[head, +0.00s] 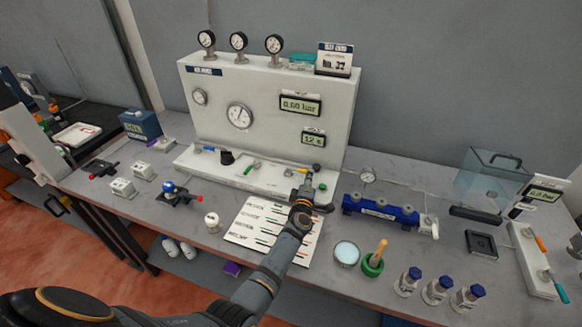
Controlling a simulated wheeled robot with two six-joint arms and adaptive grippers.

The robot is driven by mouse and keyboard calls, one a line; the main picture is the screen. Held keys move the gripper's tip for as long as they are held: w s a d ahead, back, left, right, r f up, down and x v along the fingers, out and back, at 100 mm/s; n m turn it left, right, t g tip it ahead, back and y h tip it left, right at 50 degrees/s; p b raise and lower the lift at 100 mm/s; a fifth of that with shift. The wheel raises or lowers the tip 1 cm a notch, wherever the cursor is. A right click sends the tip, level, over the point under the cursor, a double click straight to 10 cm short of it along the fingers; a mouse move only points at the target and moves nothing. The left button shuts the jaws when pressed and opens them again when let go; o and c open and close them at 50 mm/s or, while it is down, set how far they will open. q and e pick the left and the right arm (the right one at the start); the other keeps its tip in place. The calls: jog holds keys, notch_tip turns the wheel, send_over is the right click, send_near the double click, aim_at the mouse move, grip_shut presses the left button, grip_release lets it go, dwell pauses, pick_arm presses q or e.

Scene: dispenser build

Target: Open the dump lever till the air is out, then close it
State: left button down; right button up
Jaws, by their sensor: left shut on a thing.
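The white gauge panel (265,115) stands at the back of the bench, with a ledge of small levers along its foot. My left gripper (306,191) is at the right end of this ledge, shut on what looks like the dump lever. The gripper hides most of that lever; a green bit (323,187) shows beside the fingers. How far the lever is turned cannot be told. The upper display (294,105) seems to read 0.60 bar, though its digits are small. The lower display (313,138) seems to read 12 s. My right gripper is not in view.
A printed sheet (258,222) lies under my left forearm. A blue block (380,211) stands right of the gripper. A clear box (488,178) stands farther right.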

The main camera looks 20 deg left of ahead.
pick_arm(q)
jog(key=r, duration=0.3)
jog(key=shift+w+r, duration=0.25)
jog(key=shift+r, duration=0.15)
jog(key=shift+w+d+r, duration=0.15)
jog(key=shift+w+r, duration=0.05)
jog(key=shift+r, duration=0.4)
jog(key=r, duration=0.4)
jog(key=shift+s+r, duration=0.3)
jog(key=shift+s, duration=0.1)
jog(key=shift+a, duration=0.2)
